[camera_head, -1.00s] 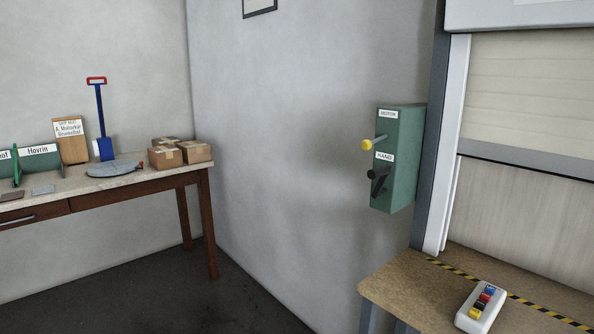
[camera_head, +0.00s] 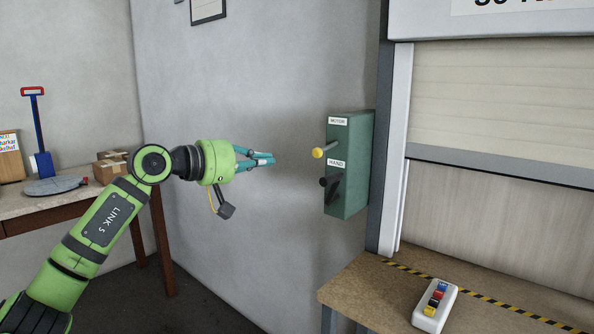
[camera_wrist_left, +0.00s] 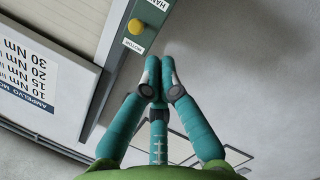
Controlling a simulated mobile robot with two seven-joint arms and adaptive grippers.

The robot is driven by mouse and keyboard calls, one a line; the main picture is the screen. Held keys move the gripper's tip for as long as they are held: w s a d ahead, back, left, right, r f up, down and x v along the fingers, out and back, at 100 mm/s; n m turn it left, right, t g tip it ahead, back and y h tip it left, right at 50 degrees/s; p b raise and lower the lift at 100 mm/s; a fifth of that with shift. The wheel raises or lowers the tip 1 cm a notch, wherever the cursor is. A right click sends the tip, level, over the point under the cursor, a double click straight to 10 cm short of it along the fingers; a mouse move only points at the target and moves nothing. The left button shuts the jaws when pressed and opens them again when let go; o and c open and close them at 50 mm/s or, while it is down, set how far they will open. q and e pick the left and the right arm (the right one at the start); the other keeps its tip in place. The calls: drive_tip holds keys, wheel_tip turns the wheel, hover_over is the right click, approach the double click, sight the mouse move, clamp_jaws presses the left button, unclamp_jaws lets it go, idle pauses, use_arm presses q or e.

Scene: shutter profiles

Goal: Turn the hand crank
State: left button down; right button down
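The hand crank (camera_head: 332,188) is a black handle on the front of a green wall box (camera_head: 349,165), below the HAND label. A lever with a yellow knob (camera_head: 318,153) sticks out above it, under the MOTOR label. The knob also shows in the left wrist view (camera_wrist_left: 136,27), where the crank is out of frame. My left gripper (camera_head: 272,159) is in front of the wall, left of the box and touching nothing. Its teal fingers are drawn together at the tips with nothing between them, as the left wrist view (camera_wrist_left: 162,66) shows. My right gripper is not in view.
A roller shutter (camera_head: 500,105) in a grey frame stands right of the box. Below is a ledge (camera_head: 365,285) with a striped edge and a white button pendant (camera_head: 435,306). A table (camera_head: 85,200) with cardboard boxes (camera_head: 110,168) stands at left.

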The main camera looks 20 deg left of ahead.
use_arm(q)
drive_tip(key=w+d+f+p, duration=0.3)
drive_tip(key=w+d+p, duration=0.1)
drive_tip(key=w+d, duration=0.3)
drive_tip(key=shift+d+f+p, duration=0.25)
drive_tip(key=shift+d+p, duration=0.1)
drive_tip(key=shift+d, duration=0.35)
drive_tip(key=shift+s+d+m+b, duration=0.15)
drive_tip(key=shift+d+m+b, duration=0.55)
drive_tip(key=shift+m, duration=0.1)
drive_tip(key=s+d+f+m+y+b, duration=0.2)
drive_tip(key=d+f+m+b, duration=0.1)
drive_tip(key=d+m+b, duration=0.1)
drive_tip(key=shift+d+m+b, duration=0.3)
drive_tip(key=shift+d+b, duration=0.5)
drive_tip(key=shift+b, duration=0.45)
idle(0.3)
